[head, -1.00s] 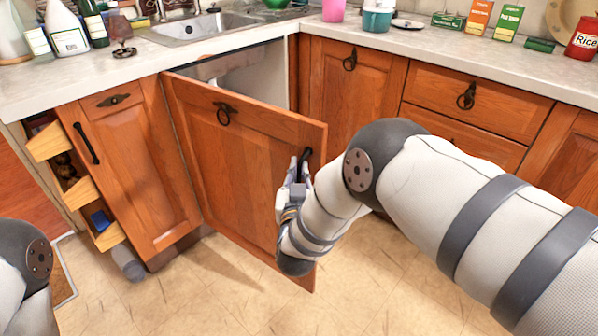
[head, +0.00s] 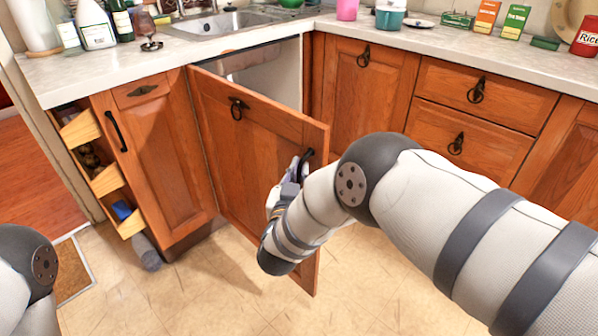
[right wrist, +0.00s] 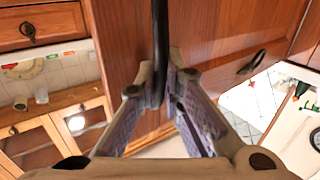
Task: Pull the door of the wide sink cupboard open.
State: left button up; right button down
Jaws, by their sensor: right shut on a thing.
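The wooden door (head: 255,150) of the wide sink cupboard stands well open, swung out from the counter, with part of the pale cupboard inside (head: 275,75) showing behind its top edge. A black upright bar handle (head: 307,156) sits near the door's free edge. My right gripper (head: 297,170) is at this handle. In the right wrist view the fingers (right wrist: 162,78) are closed around the black bar (right wrist: 160,35), with the door panel (right wrist: 200,40) behind it. My left gripper is out of view; only a part of my left arm shows at the lower left.
A narrow cabinet (head: 158,150) and an open-sided shelf unit (head: 107,181) stand left of the door. Drawers (head: 480,95) and another cupboard door (head: 355,100) are to the right. The counter (head: 110,75) carries bottles and a sink (head: 215,25). Tiled floor (head: 215,285) before the door looks clear.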

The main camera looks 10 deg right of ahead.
jog(key=shift+d, duration=0.1)
jog(key=c, duration=1.7)
grip_release()
jog(key=shift+s, duration=0.15)
jog(key=shift+s+a, duration=0.2)
jog(key=v, duration=1.1)
jog(key=shift+s, duration=0.25)
jog(key=shift+f, duration=0.1)
